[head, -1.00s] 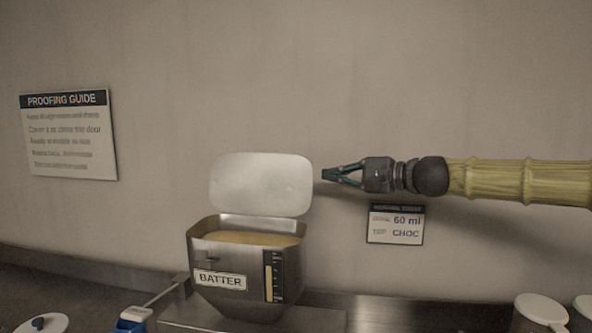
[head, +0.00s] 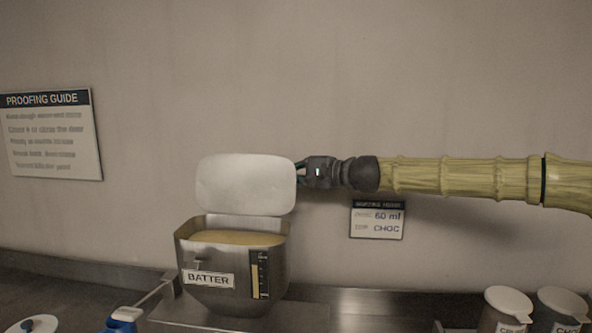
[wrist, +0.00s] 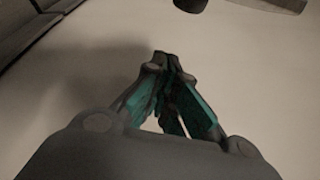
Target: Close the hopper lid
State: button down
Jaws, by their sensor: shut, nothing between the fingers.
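The hopper lid (head: 246,184) is a pale rounded plate standing upright, open, at the back of the hopper. The steel hopper (head: 222,290), labelled BATTER, holds yellowish batter that shows through its open top. My gripper (head: 300,169) is at the lid's right edge, level with its upper half. Its fingertips are partly hidden at the lid's edge, and I cannot tell whether they touch it. In the wrist view my gripper (wrist: 165,60) is shut and empty, with teal finger pads converging.
A PROOFING GUIDE sign (head: 51,135) is on the left wall. White-lidded containers (head: 508,303) stand at the lower right. A blue-and-white object (head: 121,319) is left of the hopper.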

aim_at(281, 172)
jog(key=s, duration=0.1)
jog(key=s+r+p, duration=0.1)
jog(key=s+a, duration=0.1)
jog(key=shift+s+r+p, duration=0.15)
jog(key=shift+p, duration=0.2)
jog(key=shift+a+f, duration=0.1)
jog(key=shift+f, duration=0.1)
jog(key=shift+s+r, duration=0.15)
jog(key=shift+b, duration=0.3)
